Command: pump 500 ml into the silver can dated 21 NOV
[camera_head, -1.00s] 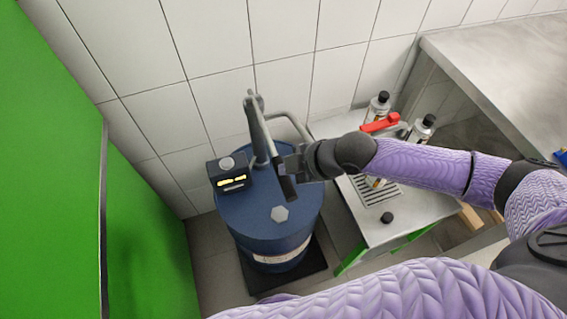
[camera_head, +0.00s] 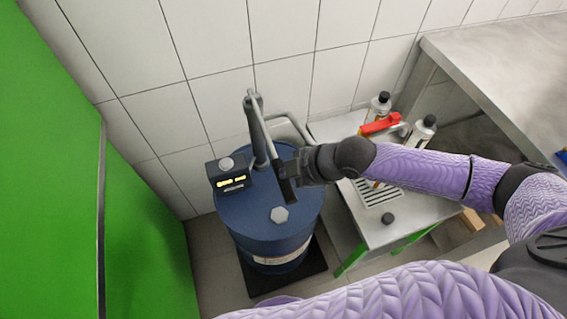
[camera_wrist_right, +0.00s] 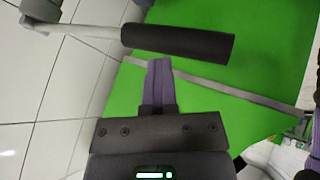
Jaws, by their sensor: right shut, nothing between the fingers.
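A blue drum (camera_head: 262,238) carries a hand pump (camera_head: 256,130) with a grey lever that ends in a dark grip (camera_head: 287,190). The grip shows in the wrist view (camera_wrist_right: 178,43) just beyond my fingertips. My right gripper (camera_head: 284,170) is shut and empty, close beside the grip; it also shows shut in the wrist view (camera_wrist_right: 158,65). A meter (camera_head: 230,175) with a lit yellow display sits at the drum's left; its digits are too small to read. Silver cans (camera_head: 379,106) (camera_head: 421,132) with black caps stand at the right; I cannot read their dates. My left gripper is out of view.
A red-handled nozzle (camera_head: 381,124) lies by the cans. A metal stand (camera_head: 400,228) with a slotted grate (camera_head: 377,192) and a loose black cap (camera_head: 388,218) is right of the drum. My right forearm hides part of it. A green panel (camera_head: 50,170) is at left.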

